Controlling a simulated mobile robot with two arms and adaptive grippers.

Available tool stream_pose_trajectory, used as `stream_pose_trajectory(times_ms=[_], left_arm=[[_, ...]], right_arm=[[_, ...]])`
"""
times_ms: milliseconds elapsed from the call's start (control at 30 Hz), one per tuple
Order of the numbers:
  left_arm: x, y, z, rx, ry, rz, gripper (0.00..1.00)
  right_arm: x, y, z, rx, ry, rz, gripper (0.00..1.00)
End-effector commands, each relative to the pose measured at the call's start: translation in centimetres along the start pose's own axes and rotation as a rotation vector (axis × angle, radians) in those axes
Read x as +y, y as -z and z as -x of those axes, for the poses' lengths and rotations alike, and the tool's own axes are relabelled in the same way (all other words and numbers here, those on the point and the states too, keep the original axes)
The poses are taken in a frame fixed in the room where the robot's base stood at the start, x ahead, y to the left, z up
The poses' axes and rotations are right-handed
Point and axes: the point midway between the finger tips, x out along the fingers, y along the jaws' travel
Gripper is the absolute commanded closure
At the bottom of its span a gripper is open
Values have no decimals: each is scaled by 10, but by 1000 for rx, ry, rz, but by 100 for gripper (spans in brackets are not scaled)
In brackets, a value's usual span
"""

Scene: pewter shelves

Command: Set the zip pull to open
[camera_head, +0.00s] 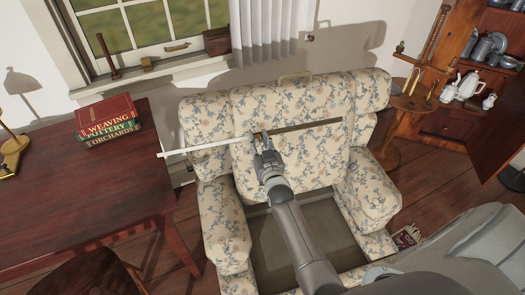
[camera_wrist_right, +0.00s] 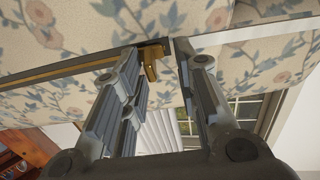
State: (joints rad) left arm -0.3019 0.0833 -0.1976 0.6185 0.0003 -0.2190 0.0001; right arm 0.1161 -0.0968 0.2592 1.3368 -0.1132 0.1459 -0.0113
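The zip runs across the backrest of a floral armchair (camera_head: 290,95). Left of my right gripper it shows as a thin white strip (camera_head: 205,146); right of it, as a dark brown strip (camera_head: 308,125). The brass zip pull (camera_wrist_right: 152,60) sits where the two strips meet and hangs between the fingertips in the wrist view. My right gripper (camera_head: 262,140) is at the backrest, its fingers (camera_wrist_right: 160,62) apart on either side of the pull. The pull lies nearer the left finger in that view; contact is unclear. My left gripper is out of view.
A dark wooden desk (camera_head: 70,205) with stacked books (camera_head: 107,118) stands left of the chair. A round side table (camera_head: 408,100) and a wooden cabinet (camera_head: 450,125) with pewter ware are at the right. A window (camera_head: 145,30) and white curtain (camera_head: 268,35) are behind.

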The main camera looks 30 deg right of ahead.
Motion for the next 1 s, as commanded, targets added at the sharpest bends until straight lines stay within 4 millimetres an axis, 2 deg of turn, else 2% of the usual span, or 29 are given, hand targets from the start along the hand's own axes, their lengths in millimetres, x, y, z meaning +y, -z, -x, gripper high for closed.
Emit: stream_pose_trajectory(times_ms=[167, 400, 600, 800, 1000], left_arm=[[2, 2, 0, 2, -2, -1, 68], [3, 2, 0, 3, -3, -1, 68], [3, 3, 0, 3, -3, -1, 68], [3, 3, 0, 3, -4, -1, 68], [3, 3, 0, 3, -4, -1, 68]], right_arm=[[-1, -1, 25, -2, 0, -1, 71], [-2, -2, 71, -3, 2, -1, 71], [-2, -1, 100, -2, 2, -1, 71], [-2, 0, 113, 0, 3, -1, 71], [-2, 0, 115, 0, 3, -1, 71]])
